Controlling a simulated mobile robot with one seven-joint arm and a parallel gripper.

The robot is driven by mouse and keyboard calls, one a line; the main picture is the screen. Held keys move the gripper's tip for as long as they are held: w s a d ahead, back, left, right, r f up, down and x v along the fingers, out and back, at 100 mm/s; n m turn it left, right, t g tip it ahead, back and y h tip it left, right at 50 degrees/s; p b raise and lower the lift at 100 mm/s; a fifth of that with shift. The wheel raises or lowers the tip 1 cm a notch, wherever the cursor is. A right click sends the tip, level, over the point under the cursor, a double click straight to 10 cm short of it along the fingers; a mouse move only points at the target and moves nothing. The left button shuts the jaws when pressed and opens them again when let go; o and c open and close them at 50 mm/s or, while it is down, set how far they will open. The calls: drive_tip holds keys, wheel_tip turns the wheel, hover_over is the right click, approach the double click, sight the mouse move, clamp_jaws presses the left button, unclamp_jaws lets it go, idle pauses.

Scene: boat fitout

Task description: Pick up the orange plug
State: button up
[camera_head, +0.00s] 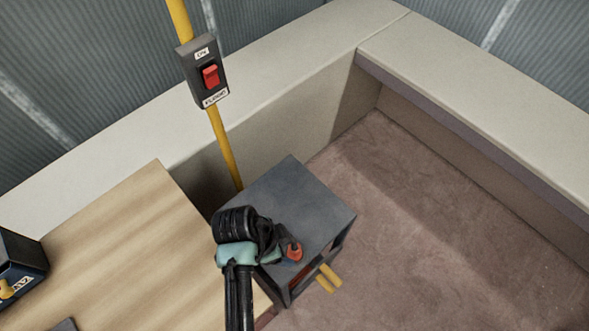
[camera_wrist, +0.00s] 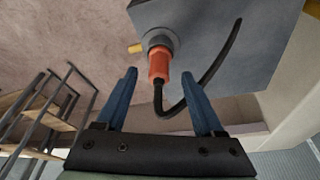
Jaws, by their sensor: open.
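The orange plug (camera_wrist: 158,66) sits against a round grey socket (camera_wrist: 159,40) on the grey box in the wrist view. A black cable (camera_wrist: 187,103) runs from its end and curves up to the right. In the head view the plug (camera_head: 294,251) shows at the box's front edge, partly hidden by my arm. My gripper (camera_wrist: 164,75) is open, with one blue finger on each side of the plug. The fingers look apart from it, with clear gaps.
The dark grey box (camera_head: 310,205) stands beside a wooden table (camera_head: 120,235). Yellow bars (camera_head: 328,278) stick out below the box. A switch box with a red rocker (camera_head: 211,76) hangs on a yellow pole (camera_head: 224,150). Beige benches (camera_head: 480,105) line the walls. Open carpet lies to the right.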

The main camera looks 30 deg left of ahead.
sight(292, 248)
drive_tip(key=f, duration=0.1)
drive_tip(key=w+d+f, duration=0.1)
drive_tip(key=f+p, duration=0.1)
drive_tip(key=shift+w+d+f, duration=0.3)
drive_tip(key=shift+w+d, duration=0.05)
drive_tip(key=shift+w+d+f, duration=0.1)
drive_tip(key=shift+f, duration=0.5)
drive_tip(key=shift+c, duration=0.3)
clamp_jaws()
